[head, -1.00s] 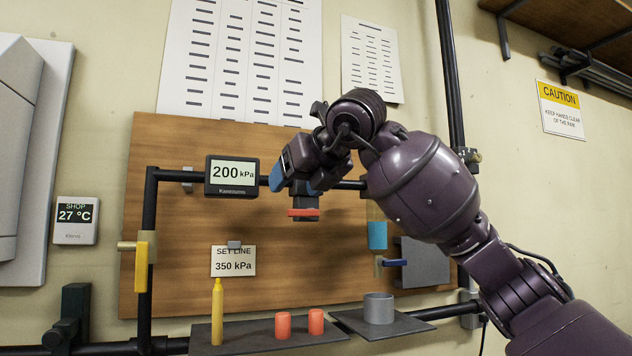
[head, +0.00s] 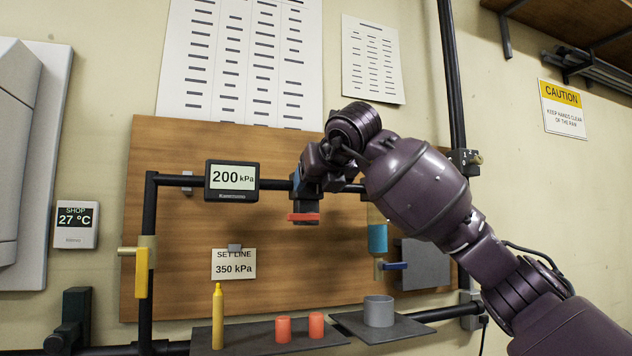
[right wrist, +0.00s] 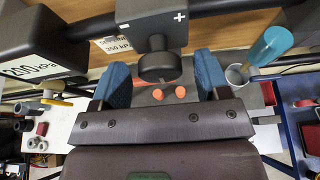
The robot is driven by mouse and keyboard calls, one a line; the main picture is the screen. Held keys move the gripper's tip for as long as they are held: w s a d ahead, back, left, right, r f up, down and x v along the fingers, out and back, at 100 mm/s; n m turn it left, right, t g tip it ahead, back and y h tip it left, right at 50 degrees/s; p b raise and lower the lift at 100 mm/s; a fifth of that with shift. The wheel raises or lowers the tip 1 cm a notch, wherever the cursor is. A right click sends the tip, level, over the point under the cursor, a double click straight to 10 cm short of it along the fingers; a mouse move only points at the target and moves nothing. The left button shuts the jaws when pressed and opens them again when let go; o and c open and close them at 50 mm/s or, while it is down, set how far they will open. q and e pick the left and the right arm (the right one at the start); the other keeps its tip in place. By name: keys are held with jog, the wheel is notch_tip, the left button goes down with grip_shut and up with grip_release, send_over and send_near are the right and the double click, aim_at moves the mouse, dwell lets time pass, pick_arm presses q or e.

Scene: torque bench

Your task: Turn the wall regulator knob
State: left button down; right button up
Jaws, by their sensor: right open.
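The wall regulator (right wrist: 155,28) is a dark block on the pipe with a plus mark. Its round dark knob (right wrist: 157,66) faces my right gripper in the right wrist view. My right gripper (right wrist: 161,78) is open, with blue fingertips on either side of the knob and gaps visible. The gauge (head: 231,180) reads 200 kPa. The set line card (head: 234,264) reads 350 kPa. My left gripper is not in view.
A shelf (head: 240,343) below holds a yellow bottle (head: 218,318) and two red cylinders (head: 284,328). A grey cup (head: 379,311) stands to their right. A yellow-handled valve (head: 141,270) is on the left pipe.

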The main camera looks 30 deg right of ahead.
jog(key=shift+w+d+f, duration=0.15)
jog(key=shift+w+f, duration=0.1)
jog(key=shift+w, duration=0.4)
jog(key=c, duration=0.9)
